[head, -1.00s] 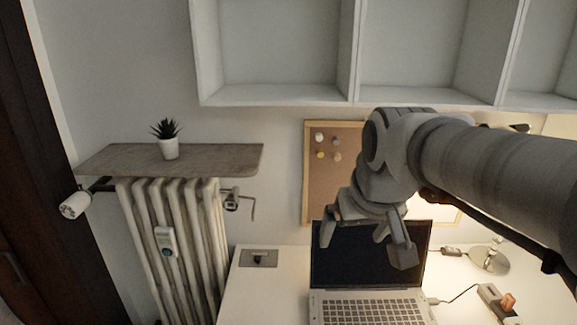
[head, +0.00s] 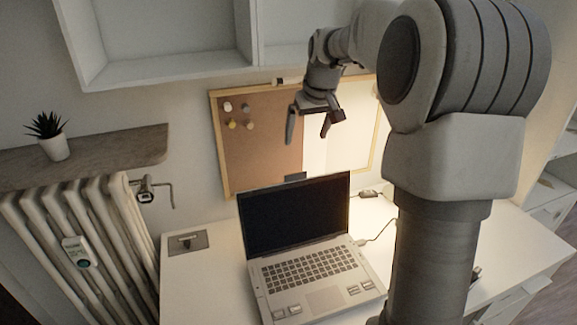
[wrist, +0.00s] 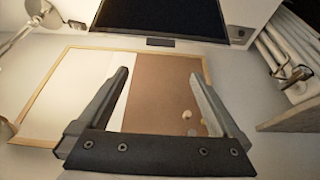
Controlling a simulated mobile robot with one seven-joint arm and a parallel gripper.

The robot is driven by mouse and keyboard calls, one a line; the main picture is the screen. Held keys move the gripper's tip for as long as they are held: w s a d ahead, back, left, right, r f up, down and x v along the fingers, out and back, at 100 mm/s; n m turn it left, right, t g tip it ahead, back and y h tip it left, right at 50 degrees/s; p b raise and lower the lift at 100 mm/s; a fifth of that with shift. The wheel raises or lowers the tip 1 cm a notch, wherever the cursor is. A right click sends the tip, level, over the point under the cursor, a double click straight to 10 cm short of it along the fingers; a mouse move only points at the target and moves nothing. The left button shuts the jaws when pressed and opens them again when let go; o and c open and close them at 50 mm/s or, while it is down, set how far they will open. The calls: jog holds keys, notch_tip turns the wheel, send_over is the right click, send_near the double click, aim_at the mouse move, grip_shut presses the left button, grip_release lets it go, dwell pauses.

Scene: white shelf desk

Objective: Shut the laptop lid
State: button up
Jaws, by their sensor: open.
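The silver laptop (head: 316,268) stands open on the white desk, its dark screen lid (head: 294,214) raised and leaning slightly back. In the wrist view, the lid (wrist: 165,17) shows as a dark panel along the top edge. My gripper (head: 308,139) is open and empty in the head view, above and behind the top edge of the lid, in front of the cork board. Its two fingers, spread apart, also show in the wrist view (wrist: 163,82). It does not touch the lid.
A cork and white board (head: 255,150) is on the wall behind the laptop. White shelves (head: 160,72) hang above. A radiator (head: 90,245) and a wooden ledge with a potted plant (head: 52,140) are at left. A cable runs from the laptop's right side. The desk's left front is bare.

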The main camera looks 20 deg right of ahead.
aim_at(296, 181)
jog(key=x, duration=1.6)
jog(key=shift+w+f+b, duration=0.2)
jog(key=shift+f+b, duration=0.15)
grip_shut()
